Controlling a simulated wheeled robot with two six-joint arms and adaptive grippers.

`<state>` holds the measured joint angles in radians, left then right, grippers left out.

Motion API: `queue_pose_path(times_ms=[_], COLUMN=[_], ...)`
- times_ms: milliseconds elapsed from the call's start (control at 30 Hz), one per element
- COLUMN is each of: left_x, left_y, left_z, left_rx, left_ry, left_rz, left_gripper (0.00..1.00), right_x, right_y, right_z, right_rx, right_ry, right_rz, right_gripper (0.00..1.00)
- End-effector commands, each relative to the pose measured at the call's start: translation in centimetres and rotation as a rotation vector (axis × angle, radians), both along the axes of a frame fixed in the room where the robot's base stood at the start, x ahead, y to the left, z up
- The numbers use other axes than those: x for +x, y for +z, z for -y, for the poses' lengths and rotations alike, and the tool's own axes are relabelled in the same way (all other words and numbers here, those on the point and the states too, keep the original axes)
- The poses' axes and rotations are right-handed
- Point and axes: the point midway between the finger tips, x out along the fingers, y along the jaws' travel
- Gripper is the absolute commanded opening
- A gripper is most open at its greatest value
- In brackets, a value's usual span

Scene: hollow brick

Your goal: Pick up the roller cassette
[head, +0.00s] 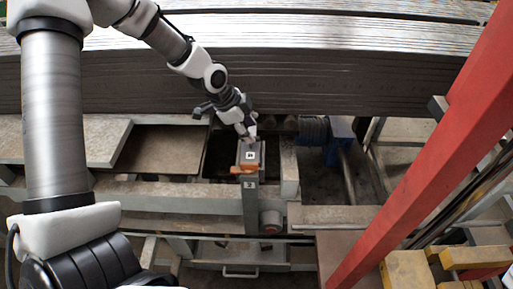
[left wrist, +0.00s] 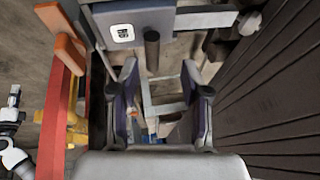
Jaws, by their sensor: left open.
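The roller cassette appears to be the grey block (head: 243,150) with a white marker label, on a narrow post in the middle of the head view. In the left wrist view a grey labelled block (left wrist: 100,22) lies at the top, with a dark upright rod (left wrist: 152,50) in front of it. My left gripper (head: 249,137) is at the block's far edge in the head view. In the left wrist view its two fingers (left wrist: 163,88) are apart, with nothing held between them. Whether they touch the block cannot be told.
An orange piece (head: 244,170) is at the block's near side. A stack of long grey boards (head: 330,75) runs behind. A red beam (head: 420,155) slants down on the right, near a blue motor-like part (head: 341,135). Grey frame rails surround the post.

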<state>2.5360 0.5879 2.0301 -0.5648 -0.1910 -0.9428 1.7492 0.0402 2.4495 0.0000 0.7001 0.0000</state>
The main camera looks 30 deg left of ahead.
Motion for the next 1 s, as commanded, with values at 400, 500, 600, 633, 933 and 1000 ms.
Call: queue_pose_path(times_ms=[400,500,600,633,933,1000], left_x=[1.7,1.8,1.7,1.8,1.7,1.8], left_y=[-4.5,-4.6,-4.5,-4.5,-4.5,-4.5], left_z=[1.1,1.2,1.2,1.2,1.2,1.2], left_rx=[0.005,0.005,0.005,0.005,0.005,0.006], left_ry=[0.003,0.003,0.002,0.002,0.002,0.003], left_rz=[-0.008,-0.006,-0.007,-0.007,-0.007,-0.005], left_gripper=[0.47,0.47,0.47,0.47,0.00,0.00], right_x=[0.0,0.0,0.0,0.0,0.0,0.0], right_y=[-0.5,-0.5,-0.4,-0.4,-0.4,-0.4], right_z=[0.0,0.0,0.0,0.0,0.0,0.0], right_rx=[0.000,0.000,0.000,0.000,0.000,0.000], right_ry=[0.000,0.000,0.000,0.000,0.000,0.000], right_rz=[0.001,0.001,0.000,0.000,0.000,0.000], right_gripper=[0.40,0.40,0.40,0.40,0.40,0.40])
